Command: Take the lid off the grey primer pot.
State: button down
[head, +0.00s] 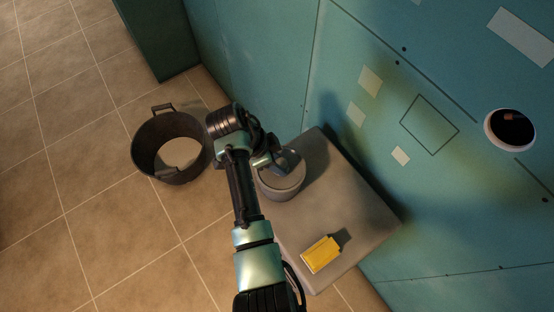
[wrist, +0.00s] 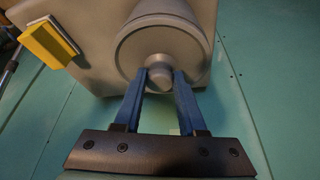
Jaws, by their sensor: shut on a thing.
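The grey primer pot (head: 282,191) stands on a grey block near the green wall. Its round grey lid (wrist: 189,47) has a small knob (wrist: 159,62) in the middle and fills the upper centre of the wrist view. The two blue fingers of my gripper (wrist: 160,80) are closed on the knob from both sides. In the head view my gripper (head: 272,161) is over the pot's top, partly hidden by my arm. The lid is over the pot's mouth; I cannot tell whether it touches the rim.
A yellow-orange block-like item (head: 321,254) lies on the grey block (head: 352,208) near its front edge. A dark bucket (head: 143,157) with a handle stands on the tiled floor to the left. The green wall (head: 440,75) rises close behind the block.

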aim_at(286, 161)
jog(key=shift+r+p, duration=2.05)
jog(key=shift+r, duration=0.4)
jog(key=shift+f, duration=0.15)
